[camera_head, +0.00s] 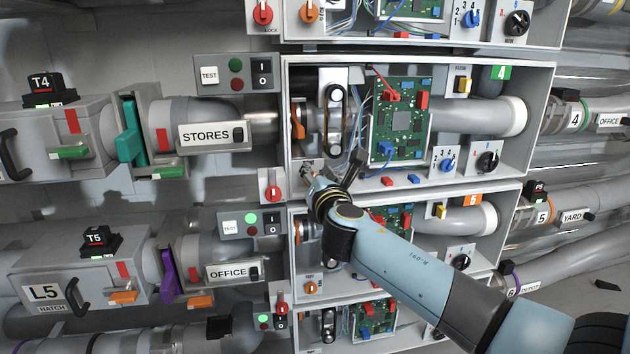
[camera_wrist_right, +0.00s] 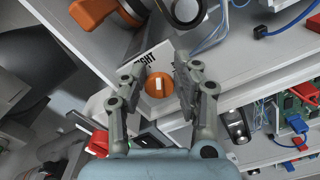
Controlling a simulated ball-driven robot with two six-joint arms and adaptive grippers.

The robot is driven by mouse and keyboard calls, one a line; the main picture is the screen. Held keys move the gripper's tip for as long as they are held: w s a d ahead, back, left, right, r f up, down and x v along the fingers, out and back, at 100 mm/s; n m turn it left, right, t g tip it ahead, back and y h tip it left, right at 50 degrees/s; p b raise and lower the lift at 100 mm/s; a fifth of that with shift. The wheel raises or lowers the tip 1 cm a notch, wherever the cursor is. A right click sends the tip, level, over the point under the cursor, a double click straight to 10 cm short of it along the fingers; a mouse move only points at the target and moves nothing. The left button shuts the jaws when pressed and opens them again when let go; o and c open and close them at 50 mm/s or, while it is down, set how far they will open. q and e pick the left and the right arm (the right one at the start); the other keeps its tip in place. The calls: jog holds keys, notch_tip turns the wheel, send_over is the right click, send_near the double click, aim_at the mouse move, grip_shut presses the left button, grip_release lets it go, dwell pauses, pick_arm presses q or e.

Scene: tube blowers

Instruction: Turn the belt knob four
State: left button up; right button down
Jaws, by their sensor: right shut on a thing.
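The belt knob of box four is a round orange knob (camera_wrist_right: 160,85) with a white mark, which stands upright in the right wrist view. A white label ending in "GHT" is partly covered beside it. My right gripper (camera_wrist_right: 162,72) has one finger on each side of the knob and is shut on it. In the head view, my right gripper (camera_head: 330,174) is at the lower left corner of the open box four (camera_head: 545,110), which carries a green "4" tag (camera_head: 502,72). There the gripper hides the knob. My left gripper is not in view.
Inside box four are a belt with rollers (camera_head: 334,120), a green circuit board (camera_head: 402,120) and a black dial (camera_head: 488,159). A red switch (camera_head: 272,187) sits just left of the gripper. Box five (camera_head: 508,215) lies directly below, partly behind my arm.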

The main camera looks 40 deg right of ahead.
pick_arm(q)
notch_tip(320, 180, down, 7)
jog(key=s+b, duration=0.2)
jog(key=b, duration=0.4)
jog(key=shift+b, duration=0.35)
pick_arm(e)
jog(key=m, duration=0.4)
jog(key=f+m, duration=0.1)
jog(key=m, duration=0.6)
jog(key=shift+s+d+f+m, duration=0.2)
jog(key=shift+d+m, duration=0.1)
jog(key=shift+m, duration=0.1)
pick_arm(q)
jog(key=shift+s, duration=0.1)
pick_arm(e)
jog(key=shift+r, duration=0.1)
jog(key=c, duration=1.2)
grip_release()
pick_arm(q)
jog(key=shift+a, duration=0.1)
